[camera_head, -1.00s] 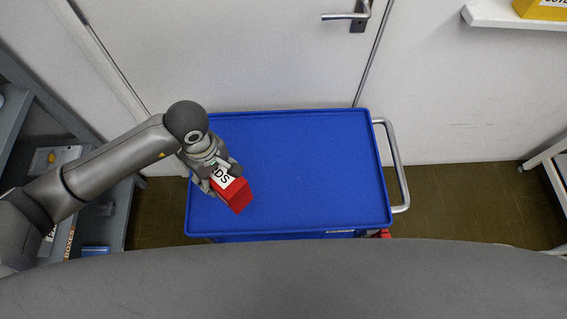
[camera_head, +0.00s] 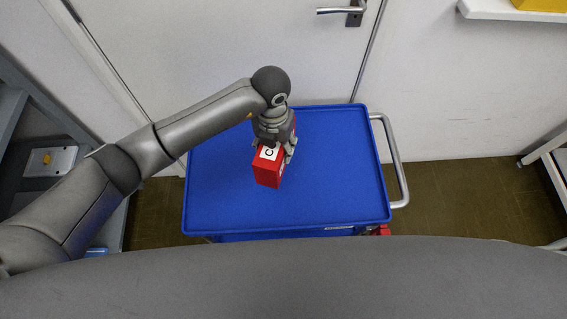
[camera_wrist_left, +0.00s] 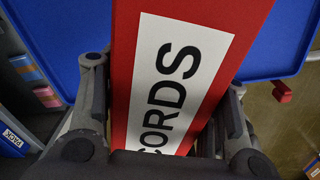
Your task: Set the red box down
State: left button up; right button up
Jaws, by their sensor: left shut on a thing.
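The red box (camera_head: 268,172) has a white label with black letters. My left gripper (camera_head: 273,147) is shut on it and holds it over the blue cart top (camera_head: 335,190). In the left wrist view the red box (camera_wrist_left: 205,75) fills the middle, its label partly reading "CORDS", with fingers of my left gripper (camera_wrist_left: 165,115) on both sides. Whether the box touches the cart top cannot be told. My right gripper is not in view.
The blue cart top is otherwise bare, with free room to the right of the box. A metal handle (camera_head: 398,165) is on its right side. A door (camera_head: 230,40) stands behind it. Grey shelving (camera_head: 30,130) is at the left.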

pick_arm(q)
jog(key=d+n, duration=0.1)
jog(key=n, duration=0.1)
jog(key=d+n, duration=0.1)
jog(key=n, duration=0.1)
jog(key=shift+w+d+r, duration=0.1)
jog(key=shift+w+d, duration=0.15)
jog(key=shift+w, duration=0.1)
jog(key=w+a+f+b, duration=0.1)
jog(key=a+f+b, duration=0.1)
jog(key=a+f, duration=0.2)
jog(key=w+a+f+b, duration=0.1)
jog(key=a+f+b, duration=0.2)
jog(key=a+f, duration=0.1)
jog(key=w+a+f+b, duration=0.2)
jog(key=a+f+b, duration=0.1)
jog(key=a+f, duration=0.1)
jog(key=shift+a+f, duration=0.2)
jog(key=shift+a, duration=0.4)
jog(key=shift+w+f+b, duration=0.15)
jog(key=shift+f+b, duration=0.2)
jog(key=shift+b, duration=0.1)
jog(key=shift+r, duration=0.1)
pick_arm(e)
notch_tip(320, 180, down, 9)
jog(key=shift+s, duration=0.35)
